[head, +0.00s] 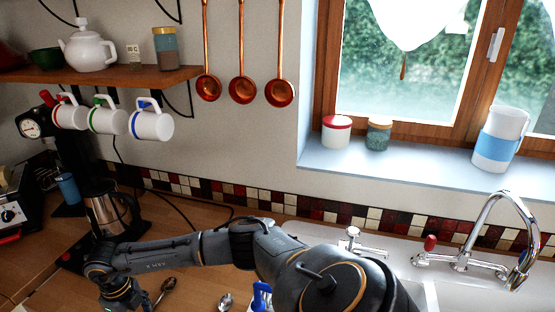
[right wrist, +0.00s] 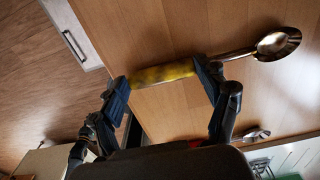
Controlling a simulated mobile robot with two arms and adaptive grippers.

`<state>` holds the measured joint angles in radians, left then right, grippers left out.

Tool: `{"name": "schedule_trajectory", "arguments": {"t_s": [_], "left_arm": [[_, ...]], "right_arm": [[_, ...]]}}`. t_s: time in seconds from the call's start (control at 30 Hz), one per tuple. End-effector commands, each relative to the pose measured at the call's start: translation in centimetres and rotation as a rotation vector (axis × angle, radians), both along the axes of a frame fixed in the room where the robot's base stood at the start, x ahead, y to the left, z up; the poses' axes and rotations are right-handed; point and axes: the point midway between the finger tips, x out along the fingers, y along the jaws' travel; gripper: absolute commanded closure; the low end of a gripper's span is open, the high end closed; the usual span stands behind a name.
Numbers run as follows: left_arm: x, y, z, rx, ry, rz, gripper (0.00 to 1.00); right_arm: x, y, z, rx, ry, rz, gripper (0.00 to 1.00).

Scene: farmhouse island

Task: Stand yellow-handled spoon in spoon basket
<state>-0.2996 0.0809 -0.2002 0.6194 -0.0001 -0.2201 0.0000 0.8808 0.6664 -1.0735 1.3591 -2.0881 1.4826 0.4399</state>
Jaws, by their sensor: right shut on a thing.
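In the right wrist view, my right gripper (right wrist: 163,86) is shut on the yellow handle (right wrist: 160,75) of the spoon, with a finger at each end of the handle. The spoon's metal bowl (right wrist: 278,43) sticks out to the right, over wood. In the head view, my right gripper (head: 124,296) is low at the left, partly cut off by the bottom edge. A dark spoon bowl (head: 168,284) shows just right of it; it appears to be the held spoon. I cannot make out the spoon basket. My left gripper is not in view.
Another spoon (head: 225,301) lies on the wooden counter near a blue slotted object (head: 262,296). A metal kettle (head: 106,212) stands behind my forearm. White, coloured-handle mugs (head: 107,120) hang above it. The sink tap (head: 497,235) is at the right.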

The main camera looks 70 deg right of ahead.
Motion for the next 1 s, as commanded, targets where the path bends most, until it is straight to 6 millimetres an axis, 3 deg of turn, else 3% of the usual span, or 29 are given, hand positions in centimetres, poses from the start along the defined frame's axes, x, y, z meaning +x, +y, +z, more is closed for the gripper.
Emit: {"name": "schedule_trajectory", "arguments": {"t_s": [0.7,1.0], "left_arm": [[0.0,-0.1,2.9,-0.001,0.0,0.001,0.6],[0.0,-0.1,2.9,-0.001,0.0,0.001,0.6]], "right_arm": [[-0.2,-0.2,4.4,-0.005,0.004,-0.001,0.75],[-0.1,-0.1,4.5,-0.004,0.004,0.0,0.75]]}}
